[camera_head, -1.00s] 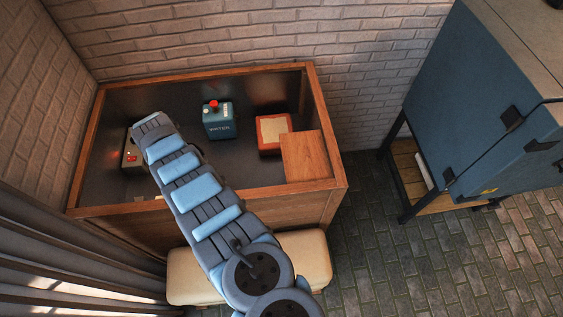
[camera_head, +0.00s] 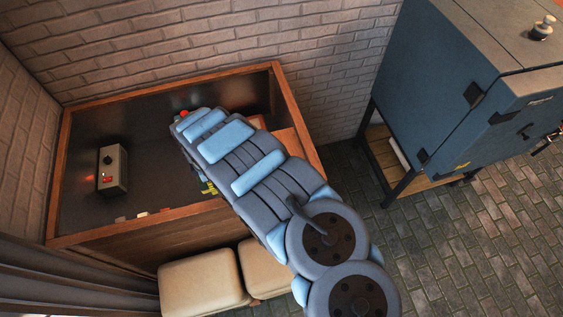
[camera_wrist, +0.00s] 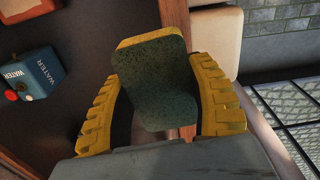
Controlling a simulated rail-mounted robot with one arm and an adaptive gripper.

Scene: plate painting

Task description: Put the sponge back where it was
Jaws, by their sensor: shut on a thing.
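The sponge (camera_wrist: 155,85), dark green on its broad face with a yellow edge, is in the wrist view. My gripper (camera_wrist: 153,65) is shut on it, with one yellow ribbed finger on each side. In the head view only a bit of yellow from my gripper (camera_head: 208,187) shows under the arm, above the front part of the wooden-framed work surface (camera_head: 85,195). The sponge cannot be made out there. The wrist view shows the sponge over the wooden edge, but its height is unclear.
A blue water container (camera_wrist: 36,73) with a red knob stands on the dark surface; my arm mostly hides it in the head view. A grey control box (camera_head: 112,170) is at left. A wooden board (camera_head: 303,150) is partly hidden at right. Cream cushioned seats (camera_head: 203,283) stand in front.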

